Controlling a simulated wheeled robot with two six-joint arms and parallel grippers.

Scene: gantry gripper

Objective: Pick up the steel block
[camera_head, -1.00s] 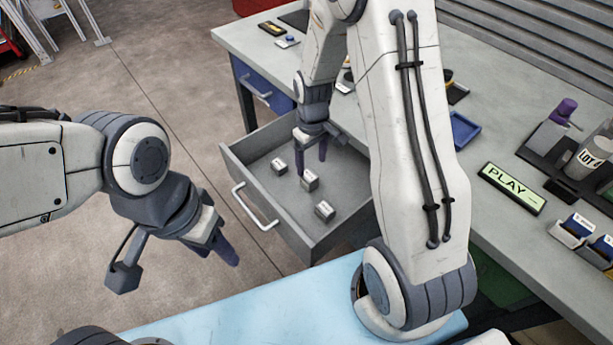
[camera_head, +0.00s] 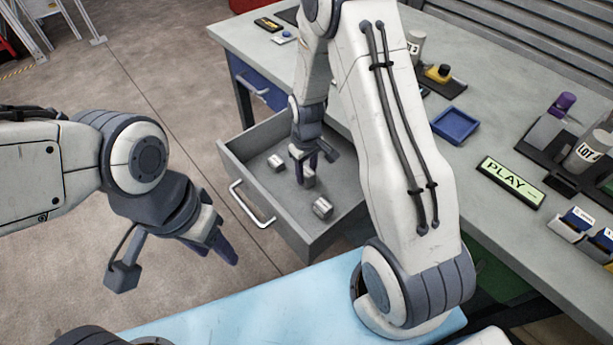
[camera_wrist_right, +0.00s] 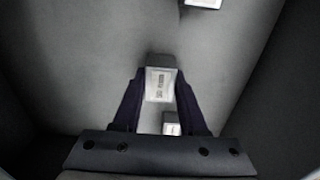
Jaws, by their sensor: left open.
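Three small grey metal-looking blocks lie in the open drawer: a far-left block (camera_head: 276,162), a middle block (camera_head: 309,178) and a near block (camera_head: 322,208). Their labels are too small to read. My right gripper (camera_head: 305,178) points down at the middle block and partly hides it. In the right wrist view, a labelled block (camera_wrist_right: 160,82) sits between the two fingers of my right gripper (camera_wrist_right: 160,78); whether they touch it is unclear. Two other blocks show there, a lower block (camera_wrist_right: 172,123) and a top-edge block (camera_wrist_right: 203,3). My left gripper (camera_head: 226,250) is open and empty, outside the drawer.
The drawer (camera_head: 315,249) has raised walls around the blocks and a front handle (camera_head: 250,207). The workbench (camera_head: 490,120) beside it holds a blue tray (camera_head: 455,125), a PLAY sign (camera_head: 510,182) and a LOT holder (camera_head: 585,152). A light-blue surface (camera_head: 270,305) lies in front.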

